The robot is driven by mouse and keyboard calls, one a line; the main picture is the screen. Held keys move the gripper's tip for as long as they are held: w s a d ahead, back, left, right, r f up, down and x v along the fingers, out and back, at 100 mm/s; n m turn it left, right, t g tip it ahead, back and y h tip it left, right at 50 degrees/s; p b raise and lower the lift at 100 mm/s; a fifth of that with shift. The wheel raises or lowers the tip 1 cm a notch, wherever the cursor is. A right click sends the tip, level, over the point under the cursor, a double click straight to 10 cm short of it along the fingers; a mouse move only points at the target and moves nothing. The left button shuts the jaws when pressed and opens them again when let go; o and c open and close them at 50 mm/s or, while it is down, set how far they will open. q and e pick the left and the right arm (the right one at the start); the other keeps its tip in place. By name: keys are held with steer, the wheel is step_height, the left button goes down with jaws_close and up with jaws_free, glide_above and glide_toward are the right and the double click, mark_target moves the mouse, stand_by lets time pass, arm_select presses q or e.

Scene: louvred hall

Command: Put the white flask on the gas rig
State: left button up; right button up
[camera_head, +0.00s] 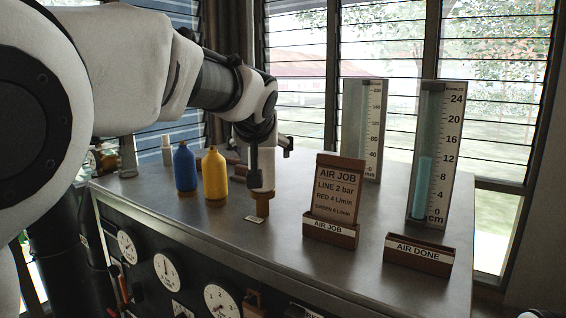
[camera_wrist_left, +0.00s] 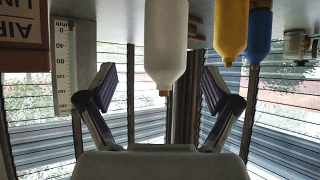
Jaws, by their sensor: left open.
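The white flask (camera_head: 264,178) stands upright on a small brown base on the metal top of the gas rig (camera_head: 290,250), in the middle of the head view. My gripper hides its upper part. My left gripper (camera_head: 269,152) is open at the flask. In the left wrist view, which is upside down, the white flask (camera_wrist_left: 166,45) shows between the two spread fingers of the left gripper (camera_wrist_left: 160,88), with clear gaps on both sides.
A yellow flask (camera_head: 214,175) and a blue flask (camera_head: 185,168) stand just left of the white one. To the right are the AIR JOB card in its holder (camera_head: 336,200), an AIR DONE tray (camera_head: 418,255) and two scaled gauges. Dials (camera_head: 168,272) line the rig's front.

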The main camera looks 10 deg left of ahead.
mark_target(262, 165)
arm_select(q)
steer(key=shift+w+a+f, duration=0.15)
steer(key=shift+w+f, duration=0.05)
steer(key=shift+f, duration=0.1)
steer(key=shift+a+f, duration=0.2)
steer(key=shift+a, duration=0.1)
steer(key=x, duration=0.7)
steer(key=shift+w+d, duration=0.1)
steer(key=shift+w, duration=0.1)
steer(key=shift+w+f, duration=0.1)
steer(key=shift+w, duration=0.1)
steer(key=shift+s+a, duration=0.1)
steer(key=shift+a, duration=0.2)
arm_select(e)
steer(key=shift+s+a, duration=0.2)
steer(key=shift+s, duration=0.2)
arm_select(q)
steer(key=shift+d+f, duration=0.1)
jaws_close()
step_height(262, 165, up, 7)
steer(key=p, duration=0.5)
steer(key=shift+p, duration=0.4)
steer(key=shift+f, duration=0.15)
arm_select(e)
step_height(262, 165, up, 6)
steer(key=shift+f, duration=0.15)
